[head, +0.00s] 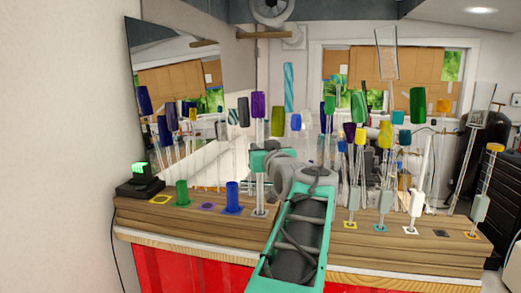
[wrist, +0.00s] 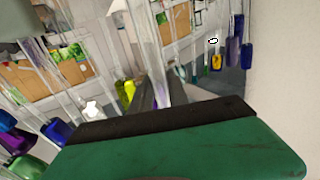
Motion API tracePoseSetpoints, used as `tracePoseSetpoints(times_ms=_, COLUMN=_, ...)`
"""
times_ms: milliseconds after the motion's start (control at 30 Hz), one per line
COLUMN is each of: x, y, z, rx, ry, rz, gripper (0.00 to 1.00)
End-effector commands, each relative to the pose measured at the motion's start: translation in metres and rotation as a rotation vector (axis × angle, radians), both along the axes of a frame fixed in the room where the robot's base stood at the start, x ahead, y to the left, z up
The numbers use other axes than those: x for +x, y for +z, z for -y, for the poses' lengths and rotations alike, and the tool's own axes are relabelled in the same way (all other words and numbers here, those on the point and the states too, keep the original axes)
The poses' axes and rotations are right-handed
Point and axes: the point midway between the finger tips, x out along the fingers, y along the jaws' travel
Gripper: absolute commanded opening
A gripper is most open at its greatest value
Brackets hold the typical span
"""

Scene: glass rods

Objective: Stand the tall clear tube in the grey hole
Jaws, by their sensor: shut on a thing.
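My gripper (head: 262,162) is teal and sits over the wooden bench, left of the middle in the head view. It is shut on a clear tube, whose lower part (head: 260,190) hangs upright below the jaws. Its lower end is at the grey-marked hole (head: 259,212), right of the blue cylinder. I cannot tell whether the end is inside the hole or just above it. In the wrist view the clear tube (wrist: 148,45) rises between the dark fingers (wrist: 155,95). A purple top (head: 258,104) shows above the gripper; I cannot tell whether it belongs to this tube.
A green cylinder (head: 182,193) and a blue cylinder (head: 232,197) stand left of the grey hole. Clear stems with coloured tops crowd the right, including a white-based one (head: 416,204). A small black device (head: 140,178) is at the left end. A mirror doubles many rods.

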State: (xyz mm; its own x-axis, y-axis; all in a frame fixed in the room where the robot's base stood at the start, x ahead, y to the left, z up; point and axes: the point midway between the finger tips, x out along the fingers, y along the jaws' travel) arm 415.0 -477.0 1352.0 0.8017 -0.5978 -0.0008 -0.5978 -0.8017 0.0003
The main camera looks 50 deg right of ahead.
Motion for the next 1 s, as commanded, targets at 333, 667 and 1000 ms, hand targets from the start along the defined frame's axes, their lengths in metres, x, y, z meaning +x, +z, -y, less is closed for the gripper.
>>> tracePoseSetpoints(times_ms=333, x=0.000, y=-0.002, z=0.000, rx=-0.001, ry=0.000, rz=0.001, gripper=0.29)
tracePoseSetpoints(times_ms=667, x=0.000, y=-0.002, z=0.000, rx=0.000, ry=0.000, rz=0.000, gripper=0.46)
tracePoseSetpoints(times_ms=1000, x=-0.028, y=-0.004, z=-0.019, rx=-0.003, ry=-0.005, rz=0.001, gripper=0.46)
